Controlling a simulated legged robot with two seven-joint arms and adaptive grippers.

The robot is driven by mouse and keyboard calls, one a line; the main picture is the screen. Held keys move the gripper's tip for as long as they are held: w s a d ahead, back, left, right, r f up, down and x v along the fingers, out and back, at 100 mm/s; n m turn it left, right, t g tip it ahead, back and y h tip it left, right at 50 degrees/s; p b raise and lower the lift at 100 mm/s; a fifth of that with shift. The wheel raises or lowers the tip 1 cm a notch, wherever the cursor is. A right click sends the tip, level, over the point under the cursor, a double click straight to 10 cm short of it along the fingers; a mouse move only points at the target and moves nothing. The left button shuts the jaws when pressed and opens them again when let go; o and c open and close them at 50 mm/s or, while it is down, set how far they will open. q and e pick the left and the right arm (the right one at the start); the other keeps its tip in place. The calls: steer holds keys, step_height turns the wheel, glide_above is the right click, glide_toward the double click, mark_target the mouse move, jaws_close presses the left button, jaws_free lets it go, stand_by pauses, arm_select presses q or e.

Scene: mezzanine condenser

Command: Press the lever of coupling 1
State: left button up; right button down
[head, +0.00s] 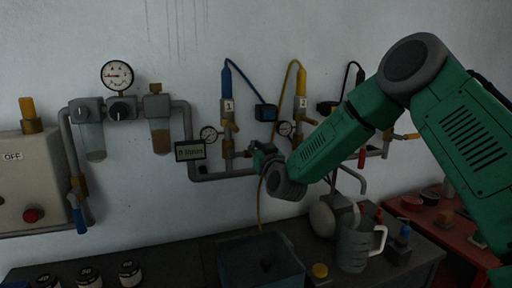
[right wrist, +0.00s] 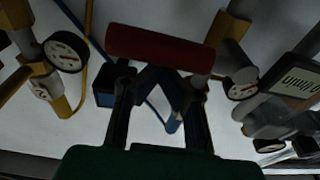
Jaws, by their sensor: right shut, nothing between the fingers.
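Coupling 1 (head: 228,106) is a brass fitting with a white "1" tag, under a blue hose on the wall pipe. In the right wrist view, a red cylindrical handle (right wrist: 160,47) lies across the picture, right at the fingertips of my right gripper (right wrist: 160,72). The fingers are closed together with nothing between them. I cannot tell whether they touch the handle. My left gripper is in neither view.
Coupling 2 (head: 302,103) with a yellow hose stands to the right, partly behind my right arm. Gauges (head: 209,134) and a small display (head: 190,151) are beside coupling 1. Below are a dark bin (head: 228,262) and a grey jug (head: 353,247) on the bench.

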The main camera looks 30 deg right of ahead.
steer(key=shift+d+f+m+b, duration=0.55)
steer(key=shift+f+m+b, duration=0.1)
steer(key=shift+b, duration=0.15)
steer(key=f+m+b, duration=0.1)
steer(key=d+f+m+h+b, duration=0.1)
steer(key=shift+s+f+m+b, duration=0.1)
steer(key=shift+m+b, duration=0.25)
steer(key=shift+b, duration=0.05)
steer(key=a+f+m+b, duration=0.2)
steer(key=m+b, duration=0.2)
steer(key=m, duration=0.1)
steer(key=w+a+f+m+g+b, duration=0.1)
steer(key=a+f+m+b, duration=0.1)
steer(key=m+b, duration=0.2)
steer(key=a+f+m+g+h+b, duration=0.1)
steer(key=f+m+b, duration=0.2)
steer(key=m+b, duration=0.2)
steer(key=shift+w+a+m, duration=0.15)
steer(key=shift+a+m, duration=0.15)
steer(key=shift+a, duration=0.1)
steer(key=shift+w+a+m+b, duration=0.1)
steer(key=shift+a+m+b, duration=0.3)
steer(key=shift+m, duration=0.3)
